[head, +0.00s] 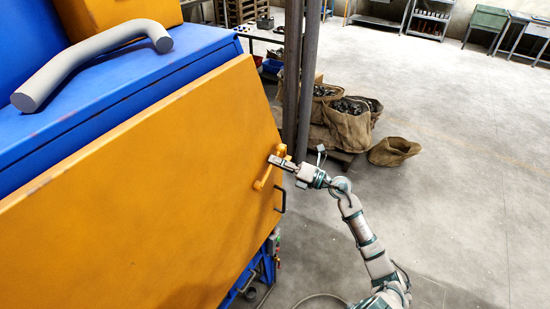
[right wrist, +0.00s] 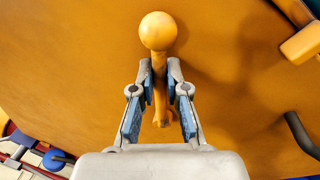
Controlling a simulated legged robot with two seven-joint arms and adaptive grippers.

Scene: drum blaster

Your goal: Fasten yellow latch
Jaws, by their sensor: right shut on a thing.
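The yellow latch (head: 263,182) is on the right part of a large yellow panel (head: 150,200) in the head view. In the right wrist view the latch (right wrist: 157,45) shows a round ball end at the top and a shaft running down between the fingers. My right gripper (head: 275,160) reaches the latch from the right. In the right wrist view its fingers (right wrist: 160,85) are closed around the shaft, just below the ball. The lower shaft is partly hidden between the fingers. My left gripper is in neither view.
A dark handle (head: 281,197) sits on the panel's right edge, close to the latch. Dark vertical posts (head: 300,80) stand just behind the gripper. Sacks of metal parts (head: 348,122) stand beyond. The floor at right is open.

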